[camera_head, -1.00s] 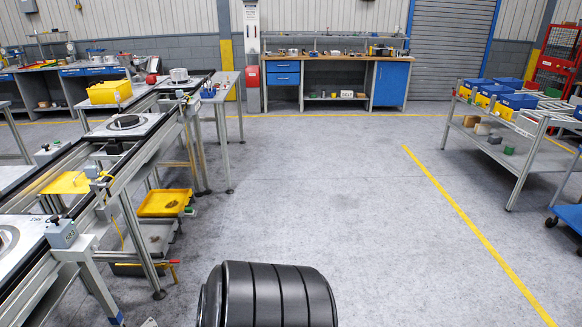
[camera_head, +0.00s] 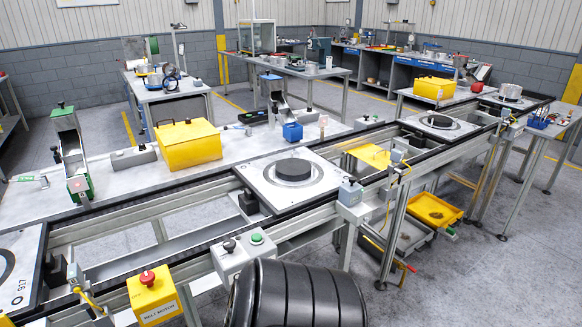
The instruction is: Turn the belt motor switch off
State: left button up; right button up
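The belt motor switch (camera_head: 152,298) is a yellow box at the bottom left of the head view, on the near side rail of the conveyor. It has a red knob (camera_head: 147,279) on top and a label on its front that reads "BELT MOTOR". I cannot tell from the knob whether it is on or off. Neither of my grippers is in view. A black ribbed part, likely mine, shows at the bottom centre, to the right of the switch.
A grey box (camera_head: 240,264) with a black and a green button sits on the rail right of the switch. The conveyor (camera_head: 190,222) carries pallets, one with a dark disc (camera_head: 293,169). A yellow case (camera_head: 188,154) stands behind. Open floor (camera_head: 480,284) lies at right.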

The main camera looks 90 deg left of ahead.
aim_at(147, 278)
jog(key=u, duration=3.85)
